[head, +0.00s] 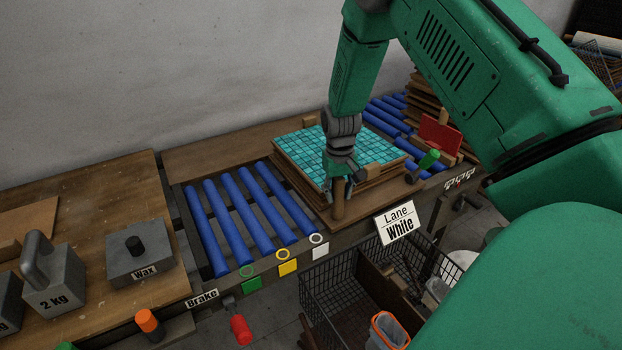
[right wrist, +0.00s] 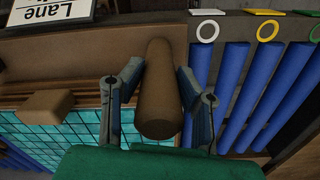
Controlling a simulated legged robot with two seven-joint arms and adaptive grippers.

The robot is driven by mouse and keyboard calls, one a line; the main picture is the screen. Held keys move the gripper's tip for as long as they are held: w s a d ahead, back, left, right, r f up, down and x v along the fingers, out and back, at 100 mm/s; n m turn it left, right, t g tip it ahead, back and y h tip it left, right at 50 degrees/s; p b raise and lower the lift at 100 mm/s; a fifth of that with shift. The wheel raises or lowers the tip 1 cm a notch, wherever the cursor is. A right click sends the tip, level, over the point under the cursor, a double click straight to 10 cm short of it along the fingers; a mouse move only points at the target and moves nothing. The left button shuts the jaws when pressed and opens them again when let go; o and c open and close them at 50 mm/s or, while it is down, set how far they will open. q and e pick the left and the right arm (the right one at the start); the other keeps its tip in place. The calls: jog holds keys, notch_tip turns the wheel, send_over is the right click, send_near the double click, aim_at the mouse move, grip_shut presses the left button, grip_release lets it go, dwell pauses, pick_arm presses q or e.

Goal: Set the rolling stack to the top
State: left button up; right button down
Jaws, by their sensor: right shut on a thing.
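The rolling stack (head: 320,160) is a pile of brown boards topped with a teal mosaic sheet. It sits on a wooden board (head: 372,203) on the conveyor, right of the bare blue rollers (head: 245,215). An upright brown wooden peg (head: 338,205) stands at its near left corner. My right gripper (head: 341,180) is shut on the peg from above. In the right wrist view the peg (right wrist: 162,100) lies between the two fingers (right wrist: 162,80), with the teal sheet (right wrist: 75,140) beside it. My left gripper is out of view.
Green, yellow and white markers (head: 287,267) line the near rail. A "Lane White" card (head: 397,223) hangs in front, above a wire basket (head: 345,290). A red brake handle (head: 240,329), Wax block (head: 140,254) and 2 kg weight (head: 55,284) are left. More boards (head: 432,92) lie beyond.

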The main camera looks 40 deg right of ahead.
jog(key=d, duration=0.2)
jog(key=s+d+p, duration=0.1)
jog(key=d, duration=0.4)
jog(key=shift+s+d+r, duration=0.15)
jog(key=shift+d+r, duration=0.05)
jog(key=shift+d, duration=0.05)
jog(key=shift+s+d, duration=0.1)
jog(key=shift+d, duration=0.3)
jog(key=shift+a, duration=0.15)
jog(key=c, duration=1.2)
grip_release()
jog(key=shift+f, duration=0.1)
jog(key=shift+w+f, duration=0.2)
jog(key=shift+d+r, duration=0.1)
jog(key=shift+d, duration=0.1)
jog(key=shift+w+a+r, duration=0.1)
jog(key=shift+r, duration=2.8)
jog(key=shift+w+r, duration=0.1)
jog(key=shift+r, duration=2.75)
